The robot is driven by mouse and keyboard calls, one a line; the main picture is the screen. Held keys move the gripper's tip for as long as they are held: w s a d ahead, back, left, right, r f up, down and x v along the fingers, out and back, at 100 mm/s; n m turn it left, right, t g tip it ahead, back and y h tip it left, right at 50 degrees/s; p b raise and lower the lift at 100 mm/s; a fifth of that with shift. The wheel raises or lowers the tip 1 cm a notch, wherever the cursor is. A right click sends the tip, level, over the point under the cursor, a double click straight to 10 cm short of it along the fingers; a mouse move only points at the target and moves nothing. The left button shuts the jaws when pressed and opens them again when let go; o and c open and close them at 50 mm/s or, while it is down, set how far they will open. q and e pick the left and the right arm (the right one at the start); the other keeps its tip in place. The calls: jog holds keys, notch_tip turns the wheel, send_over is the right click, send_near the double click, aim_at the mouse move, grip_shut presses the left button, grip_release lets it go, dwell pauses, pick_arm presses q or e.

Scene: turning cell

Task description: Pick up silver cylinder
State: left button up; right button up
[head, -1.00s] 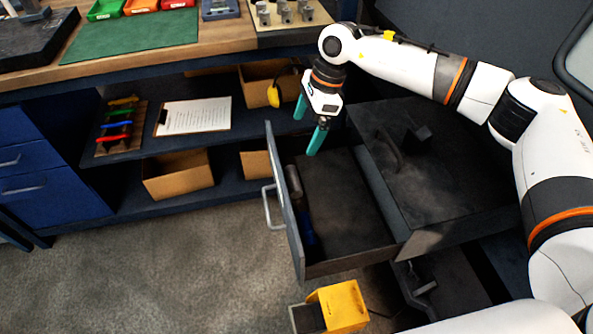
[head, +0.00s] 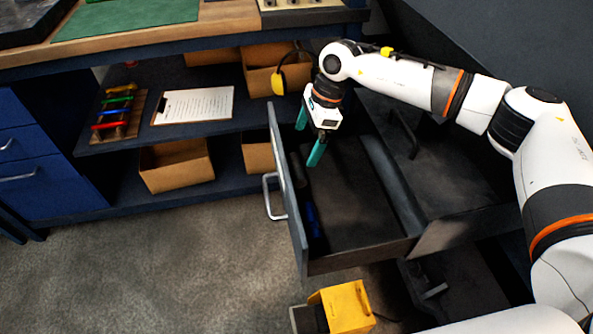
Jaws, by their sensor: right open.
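My right gripper (head: 309,138) is open, with its teal fingers apart and pointing down over the far end of the open drawer (head: 350,250). Nothing shows between the fingers. Inside the drawer, along its left wall, lies a blue-handled item (head: 312,217) with a dark, shaded part behind it. I cannot clearly make out a silver cylinder; the drawer's far end is dark and partly hidden by the gripper. My left gripper is not in view.
The drawer front (head: 286,190) with its handle (head: 271,196) stands close left of the gripper. A second compartment with a dark handle (head: 404,133) is at the right. A yellow box (head: 345,306) sits below. Shelves hold cardboard boxes (head: 176,165) and a clipboard (head: 194,104).

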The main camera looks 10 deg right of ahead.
aim_at(298, 165)
jog(key=x, duration=0.8)
jog(key=shift+s+f, duration=0.15)
jog(key=shift+f, duration=0.2)
jog(key=c, duration=1.1)
